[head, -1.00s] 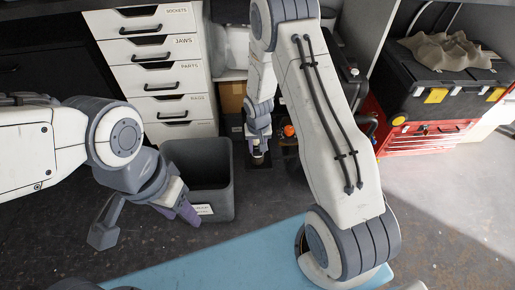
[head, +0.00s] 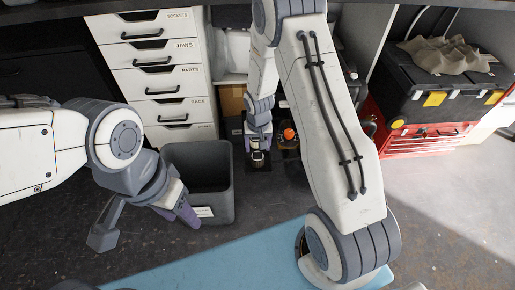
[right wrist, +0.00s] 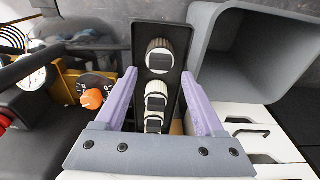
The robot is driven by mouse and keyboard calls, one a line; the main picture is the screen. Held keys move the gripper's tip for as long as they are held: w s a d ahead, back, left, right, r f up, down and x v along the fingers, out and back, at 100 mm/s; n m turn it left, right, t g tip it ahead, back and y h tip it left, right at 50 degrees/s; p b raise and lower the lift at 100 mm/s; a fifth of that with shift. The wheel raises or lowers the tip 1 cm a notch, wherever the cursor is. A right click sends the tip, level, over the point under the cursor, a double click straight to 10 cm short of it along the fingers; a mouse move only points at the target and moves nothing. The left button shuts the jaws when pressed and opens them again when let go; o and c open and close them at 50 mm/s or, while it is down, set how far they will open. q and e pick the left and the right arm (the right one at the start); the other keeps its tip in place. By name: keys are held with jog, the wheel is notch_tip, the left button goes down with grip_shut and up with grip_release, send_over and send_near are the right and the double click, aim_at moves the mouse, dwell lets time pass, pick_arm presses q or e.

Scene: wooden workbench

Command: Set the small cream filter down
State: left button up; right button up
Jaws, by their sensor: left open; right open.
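My right gripper (right wrist: 158,80) is open, with its two purple fingers on either side of a narrow black tray (right wrist: 142,40). Several round, cream, ribbed pieces with dark tops stand in a row there. The one farthest up the picture is a larger piece (right wrist: 160,56); a smaller cream filter (right wrist: 156,88) is below it, between the fingers and seemingly clear of both. Others are partly hidden by the gripper body. In the head view the right gripper (head: 257,146) is over the tray (head: 259,167), with one round piece below it. My left gripper (head: 187,213) is open and empty.
A grey bin (head: 226,185) stands beside the tray and also shows in the right wrist view (right wrist: 217,62). White labelled drawers (head: 155,80) are behind the bin. An orange knob (right wrist: 92,99) on equipment is left of the tray. A blue mat (head: 225,262) lies in front.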

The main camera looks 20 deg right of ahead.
aim_at(258, 160)
notch_tip(258, 160, up, 9)
jog(key=s+p, duration=0.1)
jog(key=p, duration=0.1)
jog(key=s+a+r+n, duration=0.4)
jog(key=s+a+r, duration=0.4)
jog(key=a+r, duration=0.25)
jog(key=s+a+r+n, duration=0.2)
jog(key=s+r+n, duration=0.1)
jog(key=s, duration=0.6)
jog(key=s+a+r+n+g+y, duration=0.1)
jog(key=s+a+r+n, duration=0.1)
jog(key=s, duration=0.7)
jog(key=shift+a+r+n, duration=0.35)
jog(key=shift+r+n, duration=0.4)
jog(key=shift+n, duration=0.05)
jog(key=shift+s, duration=0.1)
